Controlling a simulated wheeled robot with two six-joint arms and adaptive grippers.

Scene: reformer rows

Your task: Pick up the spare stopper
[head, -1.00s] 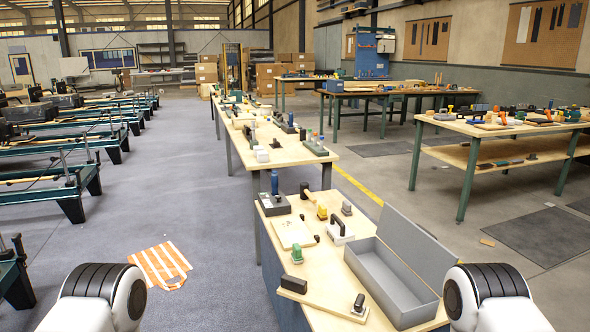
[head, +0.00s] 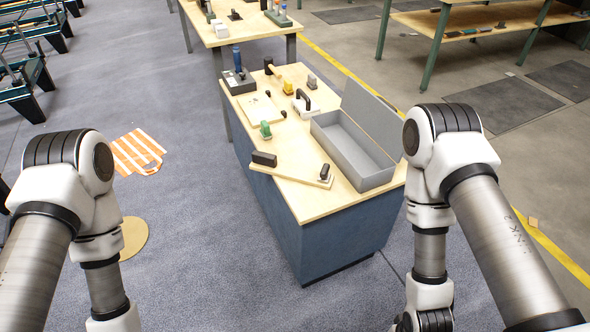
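I cannot tell for sure which thing is the spare stopper. On the near bench (head: 245,113) stand several small candidates: a black block (head: 264,158) and a small black knob-like piece (head: 325,172), both on a wooden strip (head: 290,172) at the front edge, a green piece (head: 265,130), a yellow piece (head: 288,87) and a grey piece (head: 312,82). Both my arms reach down on either side of the bench, and neither gripper is in view.
An open grey box (head: 345,150) with its lid raised takes up the bench's right side. A white black-handled item (head: 302,103), a pale board (head: 261,109) and a blue bottle (head: 237,58) stand further back. An orange-striped cloth (head: 138,152) lies on the floor.

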